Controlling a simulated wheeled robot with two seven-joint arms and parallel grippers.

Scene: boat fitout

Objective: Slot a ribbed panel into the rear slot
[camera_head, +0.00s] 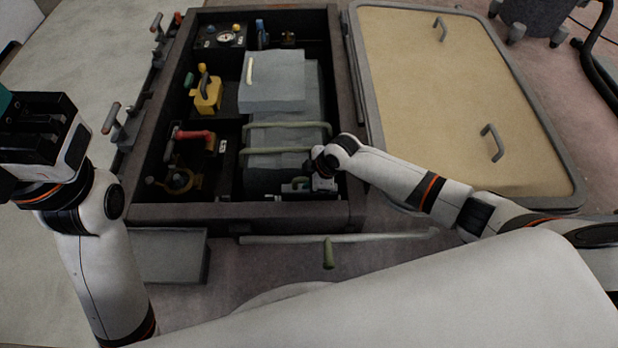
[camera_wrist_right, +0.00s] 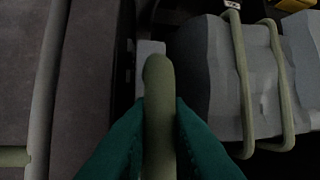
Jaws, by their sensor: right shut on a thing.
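My right gripper (camera_head: 308,186) is low inside the dark-walled box (camera_head: 245,213), close to its front right corner. In the right wrist view its teal fingers (camera_wrist_right: 160,115) are shut on an upright-looking olive handle (camera_wrist_right: 158,90). A small light grey surface (camera_wrist_right: 150,50) shows just beyond the handle. Whether it belongs to a ribbed panel is unclear; the ribs and the rear slot cannot be made out. My left gripper (camera_head: 8,110) is at the left edge, away from the box, with its fingers mostly cut off.
Grey blocks (camera_head: 285,133) with olive straps (camera_head: 285,125) fill the box's right side, beside the right gripper. Yellow (camera_head: 207,95) and red (camera_head: 195,135) valves stand at left. The open lid (camera_head: 450,100) lies right. A bar with an olive handle (camera_head: 328,252) lies in front.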

